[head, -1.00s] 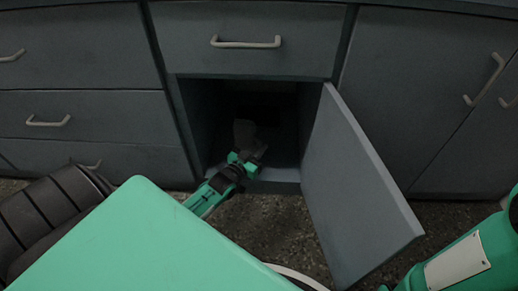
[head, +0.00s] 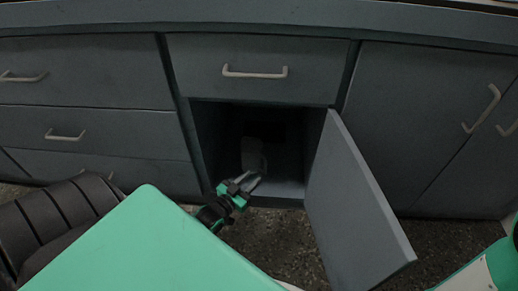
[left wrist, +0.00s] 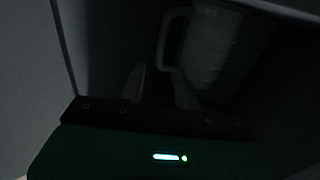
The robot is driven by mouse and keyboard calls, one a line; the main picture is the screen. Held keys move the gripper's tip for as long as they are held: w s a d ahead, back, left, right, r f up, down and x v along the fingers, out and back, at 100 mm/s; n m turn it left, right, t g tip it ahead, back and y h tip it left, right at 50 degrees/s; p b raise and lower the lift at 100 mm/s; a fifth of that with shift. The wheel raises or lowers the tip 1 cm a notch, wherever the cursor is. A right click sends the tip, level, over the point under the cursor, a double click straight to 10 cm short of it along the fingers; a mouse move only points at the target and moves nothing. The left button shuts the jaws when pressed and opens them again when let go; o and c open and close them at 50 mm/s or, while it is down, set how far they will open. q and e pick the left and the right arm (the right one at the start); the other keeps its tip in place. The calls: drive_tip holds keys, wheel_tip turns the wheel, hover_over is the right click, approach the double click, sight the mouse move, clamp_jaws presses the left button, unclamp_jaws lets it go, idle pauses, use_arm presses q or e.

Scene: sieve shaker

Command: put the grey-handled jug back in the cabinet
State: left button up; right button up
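The jug (head: 254,153) stands inside the open cabinet (head: 290,188), a pale, dim shape in the head view. In the dark left wrist view the jug (left wrist: 212,48) shows with its handle (left wrist: 163,42) on the left side. My left gripper (head: 250,182) is at the cabinet's front opening, just in front of the jug. In the left wrist view its two fingers (left wrist: 160,88) are apart, with the handle beyond them and nothing clearly gripped. The handle's colour is too dark to tell. My right gripper is out of view.
The cabinet door (head: 354,205) hangs open to the right of the opening, close to my left gripper's side. A closed drawer (head: 255,72) lies above the opening. Closed drawers (head: 75,130) are at left and a closed door (head: 425,130) at right.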

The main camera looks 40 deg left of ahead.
use_arm(q)
drive_tip(key=s+p, duration=0.1)
drive_tip(key=s, duration=0.2)
drive_tip(key=shift+s, duration=0.25)
